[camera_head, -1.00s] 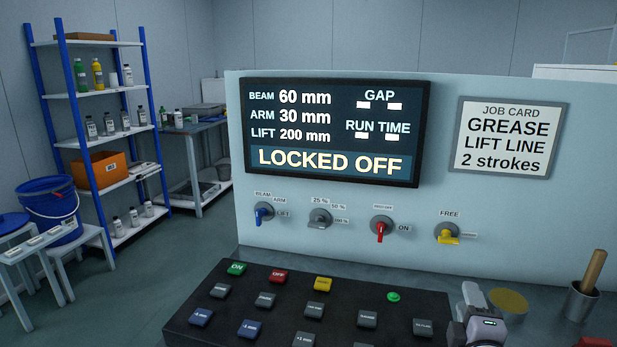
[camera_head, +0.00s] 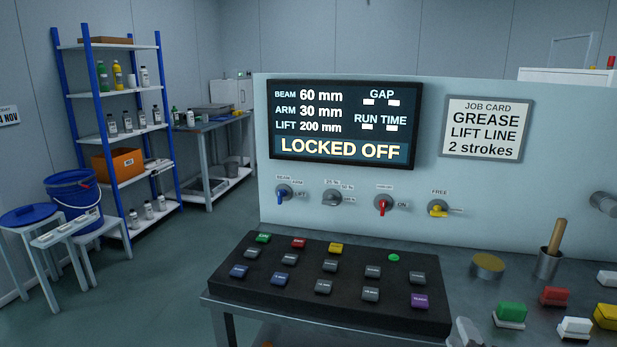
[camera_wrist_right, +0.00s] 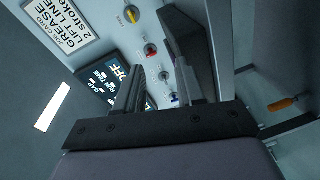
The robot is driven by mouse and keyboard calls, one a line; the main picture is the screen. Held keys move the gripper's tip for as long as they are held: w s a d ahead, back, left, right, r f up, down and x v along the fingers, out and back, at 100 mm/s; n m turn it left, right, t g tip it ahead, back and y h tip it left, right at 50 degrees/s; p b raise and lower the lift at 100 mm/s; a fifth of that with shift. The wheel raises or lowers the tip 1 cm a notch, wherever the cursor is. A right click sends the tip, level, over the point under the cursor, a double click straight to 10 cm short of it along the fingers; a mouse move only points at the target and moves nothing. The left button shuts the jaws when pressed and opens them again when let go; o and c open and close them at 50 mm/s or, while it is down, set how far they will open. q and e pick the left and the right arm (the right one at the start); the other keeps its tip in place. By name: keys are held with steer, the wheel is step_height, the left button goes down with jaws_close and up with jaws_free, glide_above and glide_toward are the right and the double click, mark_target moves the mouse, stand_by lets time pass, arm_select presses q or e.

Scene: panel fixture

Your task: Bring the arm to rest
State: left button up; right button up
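The panel display (camera_head: 342,124) reads BEAM 60 mm, ARM 30 mm, LIFT 200 mm and LOCKED OFF. Below it are a blue selector knob (camera_head: 284,194), a grey knob (camera_head: 333,197), a red knob (camera_head: 383,204) and a yellow knob (camera_head: 438,209). The black button box (camera_head: 300,290) stands in front. Part of my right arm (camera_head: 466,332) shows at the bottom edge of the head view, its fingertips not clear there. In the right wrist view my right gripper (camera_wrist_right: 160,65) has its fingers apart, with nothing seen between them. My left gripper is out of view.
On the bench right of the button box are a yellow-topped disc (camera_head: 488,265), a cup with a wooden handle (camera_head: 549,262) and several coloured blocks (camera_head: 510,313). A job card (camera_head: 486,128) hangs on the panel. Shelves (camera_head: 120,130) and a blue bucket (camera_head: 74,197) stand left; floor there is open.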

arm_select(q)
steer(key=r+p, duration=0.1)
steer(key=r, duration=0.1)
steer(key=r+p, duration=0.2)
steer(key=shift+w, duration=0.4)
arm_select(e)
steer(key=s+a+f+m+g+y, duration=0.2)
steer(key=s+f+m, duration=0.3)
steer(key=s+f, duration=0.3)
steer(key=s+a+f+m+g+y, duration=0.3)
steer(key=s+f+m, duration=0.3)
steer(key=s, duration=0.7)
step_height(320, 180, down, 2)
steer(key=shift+s+a+f+g, duration=0.2)
steer(key=shift+a+g, duration=0.3)
steer(key=shift+a, duration=0.25)
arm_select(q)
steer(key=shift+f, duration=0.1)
